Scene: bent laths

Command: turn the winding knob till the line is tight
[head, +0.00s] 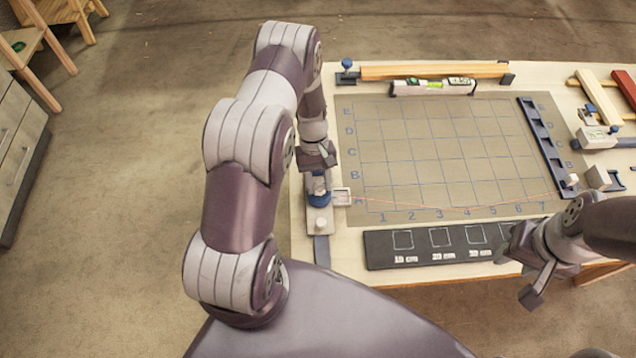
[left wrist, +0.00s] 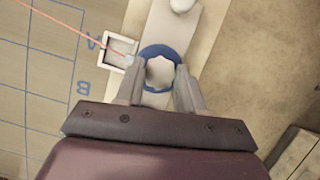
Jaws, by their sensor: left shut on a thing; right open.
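The winding knob is a pale scalloped knob (left wrist: 160,72) in a blue ring (left wrist: 146,52), on a light plate (head: 321,222) at the board's left edge. My left gripper (left wrist: 158,84) is shut on the knob from above, one finger on each side. In the head view my left gripper (head: 318,172) covers part of the blue drum (head: 319,199). The thin red line (head: 430,208) runs from the small white frame (head: 342,196) beside the drum to a pale peg (head: 571,181) at the right. It dips in the middle, looking slack. My right gripper (head: 535,285) is open and empty.
A gridded mat (head: 440,150) covers the middle of the table. A dark labelled tray (head: 385,262) lies at the front, near my right gripper. A spirit level (head: 433,87) and wooden lath (head: 430,72) lie at the back. A dark slotted rail (head: 545,145) borders the mat's right side.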

